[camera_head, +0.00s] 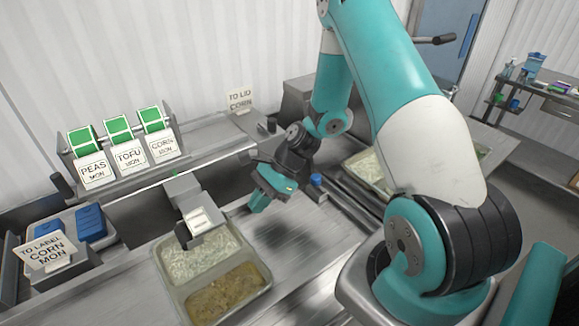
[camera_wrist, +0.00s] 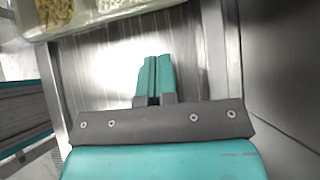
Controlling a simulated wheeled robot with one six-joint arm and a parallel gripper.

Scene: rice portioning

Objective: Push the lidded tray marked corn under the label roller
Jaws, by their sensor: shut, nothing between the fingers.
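A two-compartment tray (camera_head: 178,292) with white rice and a brownish filling lies on the steel counter in the head view. Its back edge is under the head of the label roller (camera_head: 205,222), which carries a white label. A clear lid and a corn mark cannot be made out on the tray. My gripper (camera_head: 258,205) is shut and empty, pointing down to the right of the roller, apart from the tray. In the wrist view my closed fingers (camera_wrist: 155,62) are over bare steel, and part of a tray (camera_wrist: 85,28) shows at the top left.
A "TO LABEL CORN MON" card (camera_head: 46,252) stands at the left by blue blocks (camera_head: 91,222). Label rolls marked peas, tofu and corn (camera_head: 163,148) stand behind. A "TO LID CORN" card (camera_head: 240,99) is at the back. Another filled tray (camera_head: 366,172) is partly hidden behind my arm.

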